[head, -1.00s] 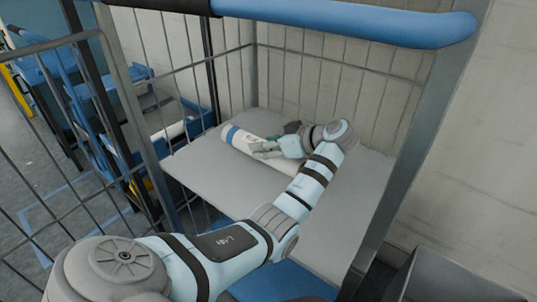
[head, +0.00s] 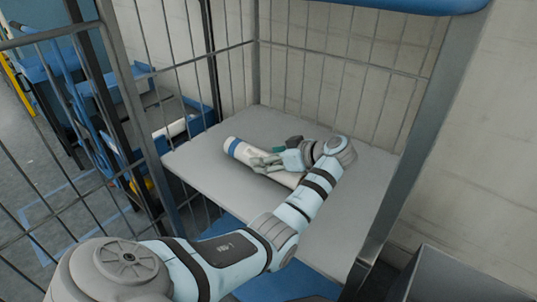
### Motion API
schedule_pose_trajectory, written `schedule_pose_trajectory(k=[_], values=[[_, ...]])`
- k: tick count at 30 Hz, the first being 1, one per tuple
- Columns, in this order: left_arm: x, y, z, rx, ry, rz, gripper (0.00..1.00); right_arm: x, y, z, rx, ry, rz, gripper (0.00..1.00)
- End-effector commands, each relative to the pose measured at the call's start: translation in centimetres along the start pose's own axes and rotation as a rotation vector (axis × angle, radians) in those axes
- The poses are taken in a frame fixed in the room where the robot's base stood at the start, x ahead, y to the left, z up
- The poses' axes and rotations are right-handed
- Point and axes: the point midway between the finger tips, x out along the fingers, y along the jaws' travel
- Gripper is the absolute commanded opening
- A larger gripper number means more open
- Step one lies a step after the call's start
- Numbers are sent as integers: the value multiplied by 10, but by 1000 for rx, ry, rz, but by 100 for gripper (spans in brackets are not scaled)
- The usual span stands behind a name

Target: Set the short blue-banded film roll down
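The short blue-banded film roll (head: 248,154) is white, with a blue band near its left end. It lies roughly lengthwise over the grey shelf (head: 210,160) of a wire cage cart, its left end toward the back left. My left gripper (head: 266,161) reaches across from the right and its grey fingers are closed around the roll's middle. The fingers and wrist hide part of the roll. The roll looks at or very near the shelf surface; I cannot tell if it touches. My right gripper is not in view.
Wire mesh walls (head: 345,75) enclose the shelf at the back and left. A grey post (head: 420,130) stands at the right. The front of the shelf is bare. Blue carts stand beyond the left mesh, and a grey bin (head: 455,277) is at lower right.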

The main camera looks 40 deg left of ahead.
Motion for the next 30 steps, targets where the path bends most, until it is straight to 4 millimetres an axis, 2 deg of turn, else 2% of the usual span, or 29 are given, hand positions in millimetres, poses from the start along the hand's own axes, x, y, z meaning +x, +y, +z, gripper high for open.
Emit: schedule_pose_trajectory(k=[2, 9, 12, 30], values=[[-8, 0, -1, 1, -2, 2, 69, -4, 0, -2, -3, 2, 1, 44], [-60, 1, -3, 0, -2, 3, 69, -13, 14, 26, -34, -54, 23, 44], [-72, 0, -2, 0, -1, 1, 69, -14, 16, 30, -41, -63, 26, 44], [-74, 0, 0, 0, 0, 1, 69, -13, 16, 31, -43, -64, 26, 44]])
